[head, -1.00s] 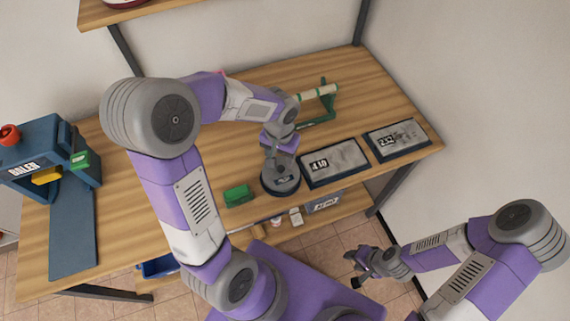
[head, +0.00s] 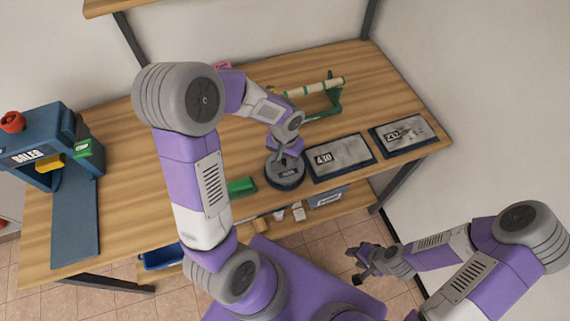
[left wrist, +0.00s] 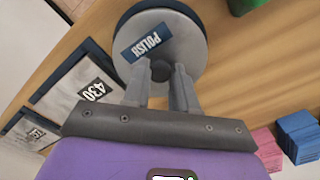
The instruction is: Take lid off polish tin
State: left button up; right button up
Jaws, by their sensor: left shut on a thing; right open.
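The polish tin (head: 284,178) is a round, dark grey tin at the table's front edge, left of the 430 panel. In the left wrist view its grey lid (left wrist: 185,35) shows a dark blue POLISH label and a small dark knob (left wrist: 161,70). My left gripper (head: 289,157) comes down on the tin from above. In the left wrist view its fingers (left wrist: 162,78) are shut on the knob. I cannot tell whether the lid is seated or raised. My right gripper (head: 362,263) is open and empty, low and in front of the table at the right.
A green block (head: 241,187) lies just left of the tin. The 430 panel (head: 341,157) and another framed panel (head: 403,135) lie to the right. A green stand with a pale roller (head: 323,88) is behind. A blue press (head: 42,150) stands far left. The left middle of the tabletop is clear.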

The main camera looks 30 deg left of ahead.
pick_arm(q)
grip_shut()
notch_tip(320, 180, up, 10)
jog(key=f+p, duration=0.1)
jog(key=p, duration=0.1)
jog(key=a+f+b, duration=0.1)
jog(key=a+f, duration=0.1)
jog(key=a, duration=1.7)
jog(key=shift+w+a+f+b, duration=0.15)
jog(key=shift+f+b, duration=0.3)
jog(key=shift+f, duration=2)
jog(key=shift+a+f+b, duration=0.15)
jog(key=shift+f+b, duration=0.3)
jog(key=shift+f, duration=1.95)
